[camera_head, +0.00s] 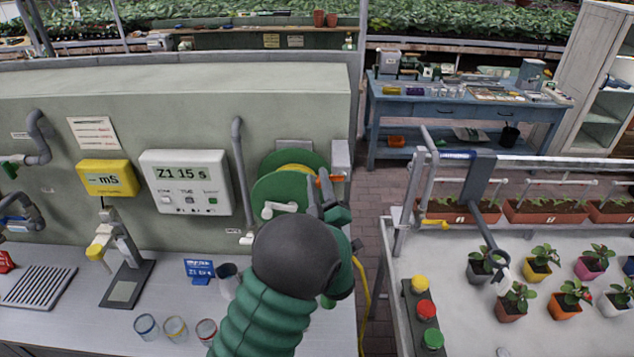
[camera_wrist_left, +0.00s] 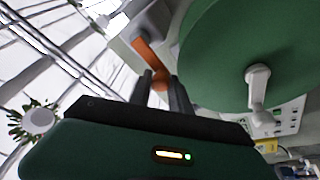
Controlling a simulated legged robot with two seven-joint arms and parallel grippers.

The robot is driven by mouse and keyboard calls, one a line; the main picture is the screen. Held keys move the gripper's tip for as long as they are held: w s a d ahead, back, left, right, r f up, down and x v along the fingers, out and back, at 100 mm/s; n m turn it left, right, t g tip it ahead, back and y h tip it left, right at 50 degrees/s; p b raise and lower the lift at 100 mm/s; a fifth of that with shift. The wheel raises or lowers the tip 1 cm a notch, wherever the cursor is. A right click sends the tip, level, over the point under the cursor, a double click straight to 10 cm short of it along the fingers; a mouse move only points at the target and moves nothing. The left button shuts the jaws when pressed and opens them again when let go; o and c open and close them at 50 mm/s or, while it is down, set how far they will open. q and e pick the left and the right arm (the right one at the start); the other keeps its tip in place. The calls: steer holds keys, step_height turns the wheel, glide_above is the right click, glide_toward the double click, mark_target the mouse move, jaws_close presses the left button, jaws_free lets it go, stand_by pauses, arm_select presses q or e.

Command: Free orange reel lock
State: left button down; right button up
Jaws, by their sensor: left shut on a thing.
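The green hose reel (camera_head: 283,188) is mounted on the end of the grey-green wall in the head view, with yellow hose on it and a white crank handle (camera_head: 280,208) on its front. Its large green disc (camera_wrist_left: 225,60) fills the right of the left wrist view. The orange reel lock (camera_head: 325,180) is a small lever at the reel's right edge; it also shows in the wrist view (camera_wrist_left: 148,55). My left gripper (camera_head: 322,186) is at the lever, its fingers (camera_wrist_left: 162,92) shut on the lever's rounded end. My right gripper is not in view.
A white controller (camera_head: 186,182) and a yellow meter (camera_head: 107,179) hang on the wall. Small glasses (camera_head: 175,328) and a dark cup (camera_head: 228,280) stand on the bench below. A bench (camera_head: 560,335) with potted plants and coloured buttons (camera_head: 425,309) stands right, beyond a brick aisle.

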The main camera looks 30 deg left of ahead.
arm_select(q)
steer(key=shift+d+f+m+h, duration=0.25)
steer(key=shift+f+m+h, duration=0.05)
steer(key=shift+m+h, duration=0.1)
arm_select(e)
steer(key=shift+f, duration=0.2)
arm_select(q)
steer(key=shift+w+r, duration=0.1)
steer(key=shift+r, duration=0.05)
stand_by(1.1)
steer(key=c, duration=1.4)
jaws_free()
steer(key=shift+o, duration=0.8)
steer(key=shift+w+d, duration=0.1)
steer(key=shift+w+d+r, duration=0.1)
steer(key=shift+d, duration=0.05)
steer(key=b+v, duration=0.7)
steer(key=v, duration=1)
steer(key=shift+w+f+b, duration=0.2)
steer(key=shift+f+b, duration=0.1)
steer(key=shift+f, duration=0.05)
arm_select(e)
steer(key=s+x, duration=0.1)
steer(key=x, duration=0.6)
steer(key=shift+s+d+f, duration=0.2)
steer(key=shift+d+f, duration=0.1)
